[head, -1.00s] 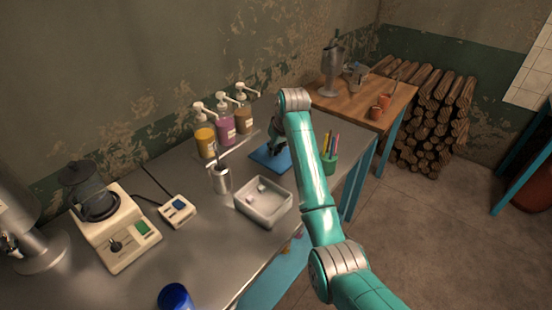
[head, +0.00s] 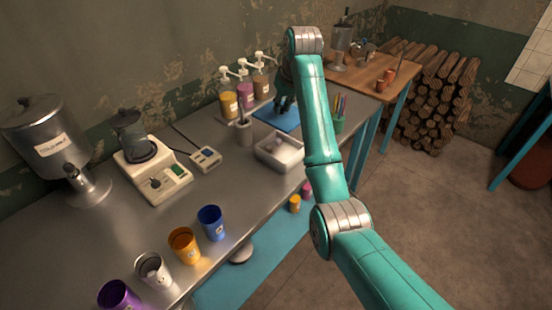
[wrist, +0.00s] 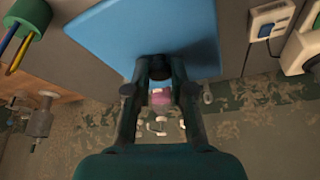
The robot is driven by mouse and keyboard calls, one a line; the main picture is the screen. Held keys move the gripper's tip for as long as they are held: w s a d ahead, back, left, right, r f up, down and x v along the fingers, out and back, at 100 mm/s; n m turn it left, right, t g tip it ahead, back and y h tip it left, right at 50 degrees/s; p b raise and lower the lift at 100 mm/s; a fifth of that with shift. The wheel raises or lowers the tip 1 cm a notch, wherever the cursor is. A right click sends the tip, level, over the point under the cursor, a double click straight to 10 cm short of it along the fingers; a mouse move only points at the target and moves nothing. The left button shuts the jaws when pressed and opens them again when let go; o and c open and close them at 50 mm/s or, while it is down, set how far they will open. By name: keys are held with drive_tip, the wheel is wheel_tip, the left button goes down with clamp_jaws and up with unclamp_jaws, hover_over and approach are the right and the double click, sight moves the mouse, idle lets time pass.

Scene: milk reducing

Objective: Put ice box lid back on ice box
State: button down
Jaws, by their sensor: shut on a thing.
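The ice box looks to be the open white box (head: 268,160) on the metal counter in the head view, with some pale contents inside. The flat blue panel, which looks like its lid (head: 272,119), is just behind the box. In the wrist view the lid (wrist: 135,30) fills the top middle. In the head view my gripper (head: 285,106) is at the lid's far side, partly hidden by my arm. I cannot tell how high the lid is above the counter.
A green pen cup (head: 338,122) stands right of the lid, and a metal cup (head: 244,132) stands left of the box. Pump bottles (head: 245,92) line the wall. A scale (head: 155,170) is farther left, and several coloured cups (head: 211,222) stand near the counter's front edge.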

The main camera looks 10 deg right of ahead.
sight(282, 117)
drive_tip(key=shift+s+a+f, duration=0.15)
drive_tip(key=shift+s, duration=0.15)
wheel_tip(282, 117, down, 5)
drive_tip(key=shift+a+f, duration=0.1)
drive_tip(key=shift+a, duration=0.05)
drive_tip(key=shift+f, duration=2.15)
drive_tip(key=shift+f, duration=0.6)
drive_tip(key=c, duration=1)
unclamp_jaws()
